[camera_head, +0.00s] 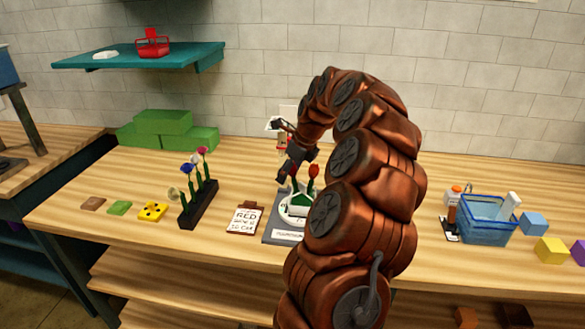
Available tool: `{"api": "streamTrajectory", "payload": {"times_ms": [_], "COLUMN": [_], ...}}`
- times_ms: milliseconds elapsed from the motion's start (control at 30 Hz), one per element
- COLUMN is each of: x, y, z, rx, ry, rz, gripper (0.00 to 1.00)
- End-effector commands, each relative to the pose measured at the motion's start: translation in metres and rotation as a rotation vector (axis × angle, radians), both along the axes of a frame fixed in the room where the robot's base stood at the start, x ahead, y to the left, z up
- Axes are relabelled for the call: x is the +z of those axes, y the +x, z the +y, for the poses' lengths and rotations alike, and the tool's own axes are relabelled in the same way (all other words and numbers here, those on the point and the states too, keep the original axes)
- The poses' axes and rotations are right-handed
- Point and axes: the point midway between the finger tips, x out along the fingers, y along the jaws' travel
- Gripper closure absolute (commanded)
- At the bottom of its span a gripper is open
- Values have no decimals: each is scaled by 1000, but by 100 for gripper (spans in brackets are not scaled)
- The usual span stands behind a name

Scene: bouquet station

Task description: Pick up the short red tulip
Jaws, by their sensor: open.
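A red tulip (313,171) stands upright on a green stem at a white round holder (297,211) on a grey board (276,232). My arm partly hides the holder and the board. My gripper (289,184) points down just left of the red tulip's head, apart from it in the picture. It is open, and I see nothing between its fingers, though they are small and dark here. A black rack (198,206) to the left holds a pale flower (174,193), a blue flower (187,168) and a pinkish-red flower (202,151).
A card with writing (245,218) lies left of the board. A yellow block (152,211) and flat pieces lie further left, with green blocks (162,122) behind. A blue basket (487,220) and colored blocks stand right. The wood between card and rack is clear.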

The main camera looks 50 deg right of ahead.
Motion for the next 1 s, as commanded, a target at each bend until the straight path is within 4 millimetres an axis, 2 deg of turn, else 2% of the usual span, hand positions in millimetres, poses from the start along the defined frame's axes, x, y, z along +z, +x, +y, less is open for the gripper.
{"api": "streamTrajectory", "payload": {"times_ms": [200,667,1000], "x": [-1,-2,2], "y": [0,0,1], "z": [0,0,0], "rx": [0,-1,-1], "ry": [-1,0,-1], "rz": [0,0,0], "gripper": [31,79,79]}}
